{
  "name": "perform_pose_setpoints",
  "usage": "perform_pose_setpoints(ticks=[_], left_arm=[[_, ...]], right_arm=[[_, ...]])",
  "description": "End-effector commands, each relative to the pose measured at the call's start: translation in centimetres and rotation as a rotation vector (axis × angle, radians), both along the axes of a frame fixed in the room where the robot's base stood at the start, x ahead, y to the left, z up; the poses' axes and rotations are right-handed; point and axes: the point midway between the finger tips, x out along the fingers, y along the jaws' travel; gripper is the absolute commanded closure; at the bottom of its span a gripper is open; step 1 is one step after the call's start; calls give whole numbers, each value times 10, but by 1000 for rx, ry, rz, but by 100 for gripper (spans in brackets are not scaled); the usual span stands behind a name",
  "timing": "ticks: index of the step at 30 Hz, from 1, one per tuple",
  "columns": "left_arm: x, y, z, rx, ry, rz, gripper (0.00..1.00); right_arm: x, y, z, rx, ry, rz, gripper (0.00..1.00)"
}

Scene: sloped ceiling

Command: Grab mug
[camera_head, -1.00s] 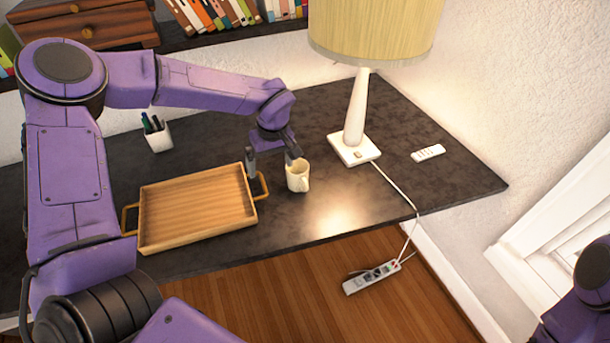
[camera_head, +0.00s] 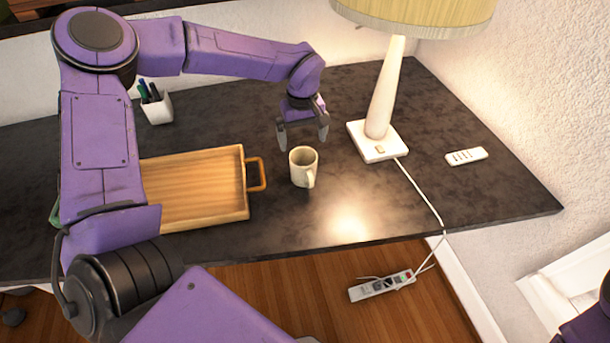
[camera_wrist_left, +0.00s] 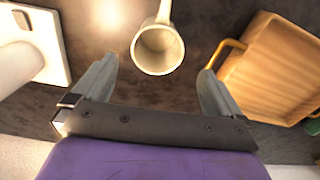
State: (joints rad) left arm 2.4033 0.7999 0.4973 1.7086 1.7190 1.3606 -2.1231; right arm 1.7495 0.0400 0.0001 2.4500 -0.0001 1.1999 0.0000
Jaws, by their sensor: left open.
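A cream mug (camera_head: 303,167) stands upright on the dark table (camera_head: 300,215), between the wooden tray and the lamp, its handle toward the table's front edge. In the left wrist view the mug (camera_wrist_left: 157,52) shows from above, just beyond the fingertips and midway between them. My left gripper (camera_head: 302,145) is open and empty, above and just behind the mug, its fingers pointing down. The open fingers also show in the left wrist view (camera_wrist_left: 160,68). Only a small purple part of my right arm shows at the lower right of the head view; its gripper is not visible.
A wooden tray (camera_head: 205,216) with brass handles lies left of the mug. A lamp (camera_head: 378,140) stands close on the right, its cord running over the front edge to a power strip (camera_head: 381,285) on the floor. A remote (camera_head: 466,156) and a pen cup (camera_head: 157,107) are farther off.

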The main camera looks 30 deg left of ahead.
Motion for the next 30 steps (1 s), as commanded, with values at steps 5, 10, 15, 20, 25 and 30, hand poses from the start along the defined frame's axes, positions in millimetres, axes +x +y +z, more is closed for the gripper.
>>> perform_pose_setpoints(ticks=[5,10,15,20,25,30], left_arm=[[-1,0,-30,1,5,-1,0],[-1,1,-53,2,2,1,0],[-1,-1,-78,3,6,1,0],[0,-1,-103,1,3,3,0],[1,-1,-106,1,-1,4,0],[0,-1,-106,0,0,4,36]], right_arm=[[0,0,4,0,0,0,57],[0,0,7,0,0,0,57],[0,0,21,-1,-1,0,57],[0,0,24,-1,-1,0,57],[0,0,23,-1,-1,0,57],[0,0,23,0,0,0,57]])
